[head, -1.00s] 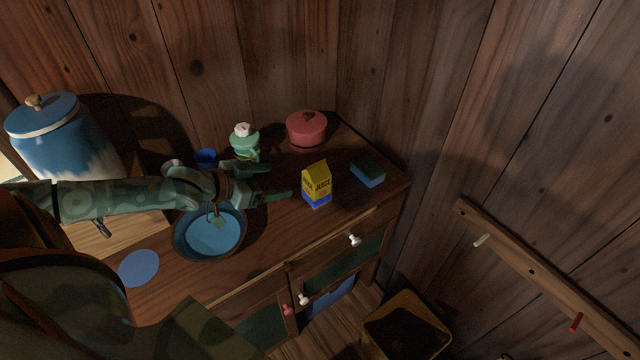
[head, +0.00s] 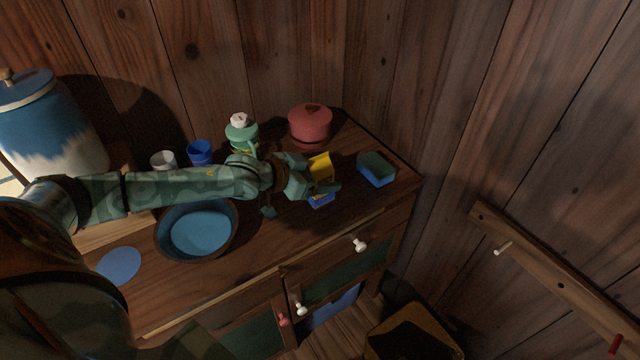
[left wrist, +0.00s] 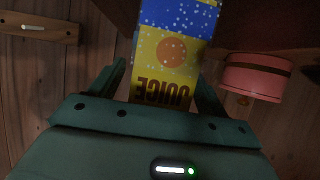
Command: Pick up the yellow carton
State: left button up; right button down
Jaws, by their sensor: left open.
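The yellow carton (head: 320,164) stands on the wooden cabinet top, with a blue band near its base. My left gripper (head: 318,174) is open at the carton, one finger on its far side and one on its near side, hiding part of it. In the left wrist view, the carton (left wrist: 167,60) with its "JUICE" lettering and orange disc lies between the two open fingers (left wrist: 163,80). I cannot tell whether either finger touches it. My right gripper is not in view.
A sponge (head: 377,168) lies right of the carton and a red lidded pot (head: 310,125) stands behind it. A green bottle (head: 242,134), a blue cup (head: 200,153) and a blue pan (head: 200,232) are to the left. Wooden walls rise behind and at right.

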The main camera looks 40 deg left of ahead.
pick_arm(q)
jog(key=shift+s+r, duration=0.1)
jog(key=shift+r, duration=0.05)
jog(key=c, duration=1.3)
jog(key=shift+o, duration=0.2)
jog(key=shift+r, duration=0.1)
